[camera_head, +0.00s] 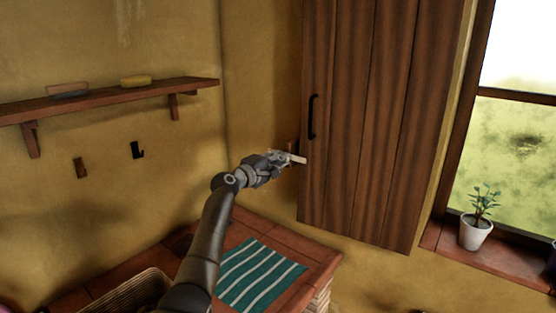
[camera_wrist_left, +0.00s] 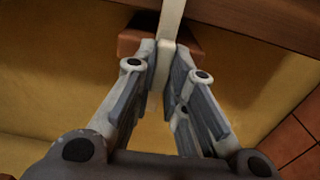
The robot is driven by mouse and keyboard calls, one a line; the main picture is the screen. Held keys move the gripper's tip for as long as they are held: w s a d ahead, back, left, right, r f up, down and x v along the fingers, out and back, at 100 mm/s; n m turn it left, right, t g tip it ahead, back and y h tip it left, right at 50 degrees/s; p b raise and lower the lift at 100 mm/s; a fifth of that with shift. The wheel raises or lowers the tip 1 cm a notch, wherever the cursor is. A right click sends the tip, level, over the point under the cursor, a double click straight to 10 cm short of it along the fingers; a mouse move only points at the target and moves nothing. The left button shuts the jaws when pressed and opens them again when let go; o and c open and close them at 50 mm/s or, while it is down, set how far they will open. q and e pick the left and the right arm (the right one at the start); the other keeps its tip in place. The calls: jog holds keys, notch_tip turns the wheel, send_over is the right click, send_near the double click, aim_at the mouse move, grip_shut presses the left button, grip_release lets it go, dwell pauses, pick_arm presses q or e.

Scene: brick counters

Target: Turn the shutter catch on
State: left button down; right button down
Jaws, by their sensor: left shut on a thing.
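The shutter catch (camera_head: 299,159) is a pale bar at the left edge of the brown wooden shutter (camera_head: 370,120). It points sideways from my gripper onto the shutter's edge. In the left wrist view the catch (camera_wrist_left: 171,18) is a pale strip in front of a reddish-brown block (camera_wrist_left: 132,42). My left gripper (camera_head: 281,158) is at the wall beside the shutter, its fingers closed on the catch. In the left wrist view the fingertips (camera_wrist_left: 164,66) press on both sides of the catch's pale end. My right gripper is not in view.
A black handle (camera_head: 312,117) stands on the shutter above the catch. Below lie a brick counter (camera_head: 318,258) with a striped green cloth (camera_head: 262,275). A potted plant (camera_head: 475,231) stands on the windowsill.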

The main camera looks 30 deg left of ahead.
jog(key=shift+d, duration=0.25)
pick_arm(q)
jog(key=c, duration=1.5)
grip_release()
jog(key=shift+w+d, duration=0.1)
jog(key=shift+o, duration=0.2)
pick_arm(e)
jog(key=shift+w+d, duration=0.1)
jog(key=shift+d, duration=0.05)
pick_arm(q)
jog(key=s+a, duration=0.1)
jog(key=s, duration=1.1)
jog(key=shift+f, duration=0.1)
